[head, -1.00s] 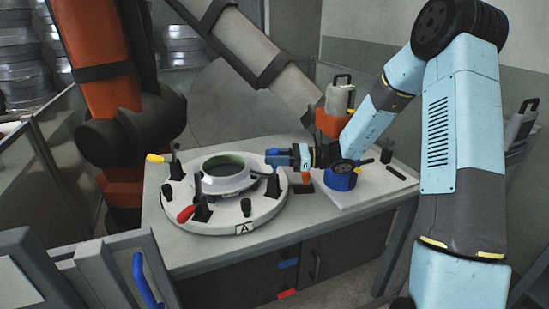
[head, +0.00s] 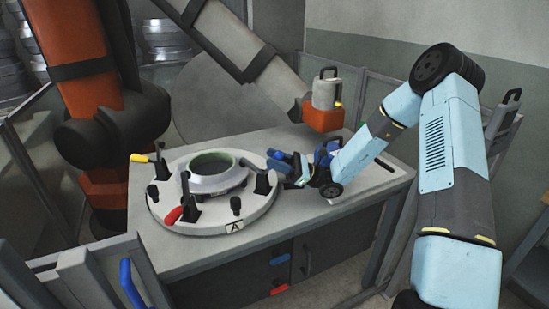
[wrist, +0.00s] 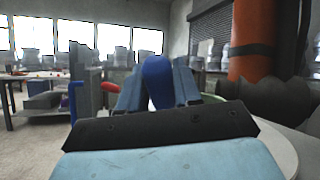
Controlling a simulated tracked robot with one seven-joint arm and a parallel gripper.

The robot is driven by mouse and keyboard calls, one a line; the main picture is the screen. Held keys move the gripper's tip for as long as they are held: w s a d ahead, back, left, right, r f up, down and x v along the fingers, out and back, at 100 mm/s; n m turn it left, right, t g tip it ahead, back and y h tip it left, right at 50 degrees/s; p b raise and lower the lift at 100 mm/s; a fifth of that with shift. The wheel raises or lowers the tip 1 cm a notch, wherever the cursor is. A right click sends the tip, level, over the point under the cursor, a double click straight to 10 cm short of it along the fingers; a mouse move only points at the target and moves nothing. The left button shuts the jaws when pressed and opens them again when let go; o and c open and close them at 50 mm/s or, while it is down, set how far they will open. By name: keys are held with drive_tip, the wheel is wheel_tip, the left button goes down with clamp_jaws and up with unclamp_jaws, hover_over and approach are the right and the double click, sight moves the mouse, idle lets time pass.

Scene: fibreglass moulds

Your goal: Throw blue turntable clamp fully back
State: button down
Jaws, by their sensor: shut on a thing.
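The round pale turntable (head: 205,223), marked A, carries a pale ring mould (head: 216,184) with a greenish inside. My gripper (head: 279,166) is at the turntable's right edge, beside a black clamp base (head: 262,183). In the wrist view, the blue clamp handle (wrist: 158,82) stands between the two fingers, and my gripper (wrist: 158,90) is shut on it. The handle's lower end and the clamp's pivot are hidden there. In the head view the fingers largely hide the handle, so its exact angle is unclear.
Other clamps on the turntable have a yellow handle (head: 140,158) and a red handle (head: 174,215). A large orange robot arm (head: 75,60) stands at the back left.

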drive_tip(key=shift+s+d+f+n+y, duration=0.1)
drive_tip(key=shift+d+f+n+y, duration=0.1)
drive_tip(key=shift+d+n+y, duration=0.1)
drive_tip(key=shift+s, duration=0.1)
drive_tip(key=c, duration=0.9)
unclamp_jaws()
drive_tip(key=shift+o, duration=0.2)
drive_tip(key=shift+r, duration=0.55)
drive_tip(key=s+d+r, duration=0.4)
drive_tip(key=s+r, duration=0.7)
drive_tip(key=s, duration=0.2)
drive_tip(key=shift+s+d+r, duration=0.15)
drive_tip(key=shift+d+r, duration=0.05)
drive_tip(key=shift+r, duration=0.2)
